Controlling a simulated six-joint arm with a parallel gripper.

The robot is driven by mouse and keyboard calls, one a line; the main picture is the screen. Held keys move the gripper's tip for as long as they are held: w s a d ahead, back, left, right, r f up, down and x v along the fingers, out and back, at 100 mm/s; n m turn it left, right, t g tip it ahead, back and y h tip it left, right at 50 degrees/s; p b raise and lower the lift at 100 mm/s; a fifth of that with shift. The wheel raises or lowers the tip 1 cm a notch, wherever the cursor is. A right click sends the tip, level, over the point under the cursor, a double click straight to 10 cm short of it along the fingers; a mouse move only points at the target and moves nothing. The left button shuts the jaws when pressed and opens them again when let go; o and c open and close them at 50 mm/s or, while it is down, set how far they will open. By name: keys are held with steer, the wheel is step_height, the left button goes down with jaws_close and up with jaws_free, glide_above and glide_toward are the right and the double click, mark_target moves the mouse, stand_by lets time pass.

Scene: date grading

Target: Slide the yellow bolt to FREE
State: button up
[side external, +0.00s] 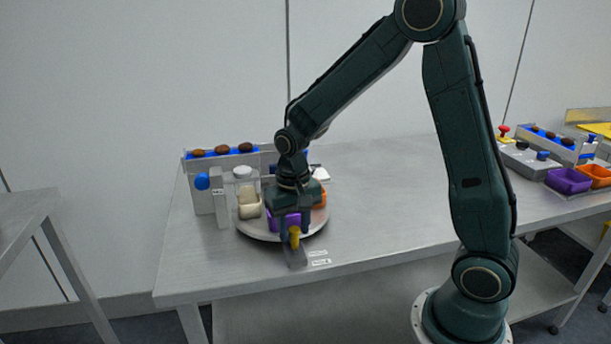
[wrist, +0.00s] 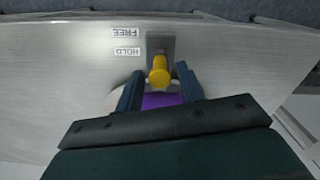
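The yellow bolt (side external: 294,237) stands on a grey slide plate (wrist: 160,43) at the front edge of the round turntable. In the wrist view the bolt's knob (wrist: 159,72) is near the plate's HOLD end, beside the HOLD label (wrist: 129,51). The FREE label (wrist: 129,32) is farther from the turntable, toward the table's front edge. My gripper (wrist: 158,78) points down over the bolt. Its two fingers are apart, one on each side of the knob, with a visible gap on both sides. The bolt's foot is partly hidden by the knob.
The table's middle is clear.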

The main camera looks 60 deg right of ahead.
steer(key=shift+f, duration=1.1)
jaws_close()
steer(key=shift+s+a, duration=1.2)
steer(key=shift+a, duration=0.05)
jaws_free()
steer(key=shift+r, duration=0.1)
step_height(320, 180, up, 14)
